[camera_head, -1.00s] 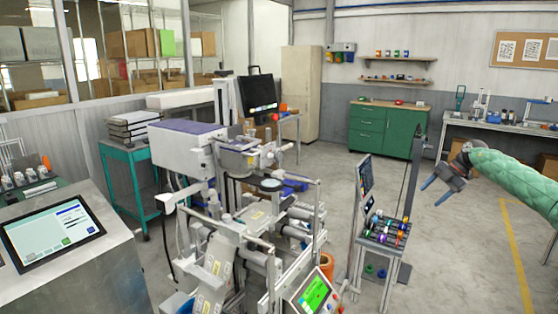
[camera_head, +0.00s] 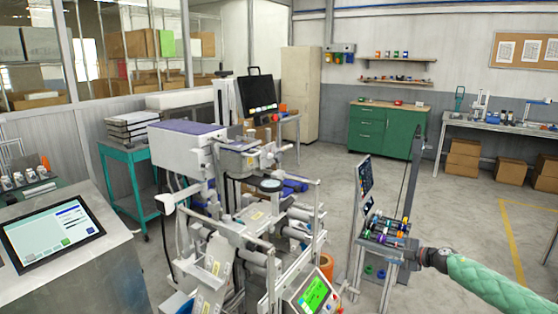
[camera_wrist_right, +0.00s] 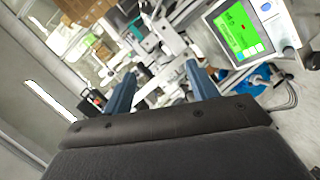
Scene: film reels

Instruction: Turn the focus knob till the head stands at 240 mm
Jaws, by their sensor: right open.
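A machine with a pale box with a purple top (camera_head: 185,133) and a round dark lens-like part (camera_head: 270,185) stands left of centre in the head view. I cannot pick out the focus knob or a millimetre scale. A green-lit screen (camera_head: 314,293) sits low on its front right; it also shows in the right wrist view (camera_wrist_right: 238,30). My right gripper (camera_head: 408,257) is right of the machine, beside a small stand; its fingers are hard to see there. In the right wrist view its two blue fingers (camera_wrist_right: 160,80) are apart with nothing between them. My left gripper is out of view.
A stand with several coloured parts (camera_head: 385,230) is close to my right gripper. A console with a touch screen (camera_head: 52,234) is at the left. An orange cylinder (camera_head: 326,262) is low by the machine. The floor behind, before the green cabinet (camera_head: 380,130), is clear.

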